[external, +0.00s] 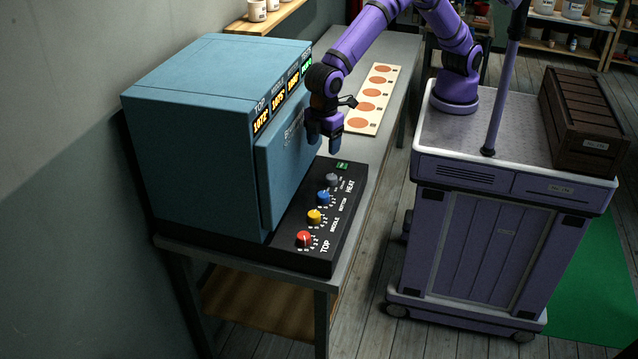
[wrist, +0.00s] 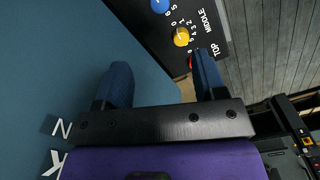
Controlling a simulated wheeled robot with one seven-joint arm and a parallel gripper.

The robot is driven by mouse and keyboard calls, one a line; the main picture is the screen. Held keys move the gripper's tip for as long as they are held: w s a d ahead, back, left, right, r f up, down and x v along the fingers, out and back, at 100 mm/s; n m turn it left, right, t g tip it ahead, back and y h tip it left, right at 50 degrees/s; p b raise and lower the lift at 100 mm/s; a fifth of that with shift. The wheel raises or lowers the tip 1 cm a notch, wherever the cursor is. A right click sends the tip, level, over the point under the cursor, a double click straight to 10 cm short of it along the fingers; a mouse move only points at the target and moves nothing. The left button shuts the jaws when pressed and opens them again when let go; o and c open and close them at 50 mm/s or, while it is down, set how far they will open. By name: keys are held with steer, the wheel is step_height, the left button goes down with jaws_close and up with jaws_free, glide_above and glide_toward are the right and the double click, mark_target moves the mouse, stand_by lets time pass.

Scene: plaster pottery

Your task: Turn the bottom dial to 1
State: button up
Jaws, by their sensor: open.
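The bottom dial is a blue knob (external: 323,197), labelled BOTTOM, on the black control panel (external: 350,205) at the kiln's foot. It also shows in the wrist view, cut by the top edge (wrist: 160,5). Which number it points to is too small to tell. A yellow middle dial (external: 314,216) and a red top dial (external: 304,239) sit nearer the camera. My gripper (external: 326,137) is open and empty, above the panel and close to the kiln door, apart from the dials. In the wrist view its fingers (wrist: 162,80) are spread, and the right one partly hides the red dial.
The blue kiln (external: 195,140) rises beside the panel, with its door (external: 288,165) close to my gripper. A grey knob (external: 333,180) sits beyond the blue dial. A board with orange discs (external: 374,97) lies on the bench behind. The space above the panel's right side is clear.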

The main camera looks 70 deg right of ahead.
mark_target(323, 194)
step_height(323, 194, down, 18)
steer(key=shift+r, duration=0.25)
stand_by(0.3)
steer(key=c, duration=0.9)
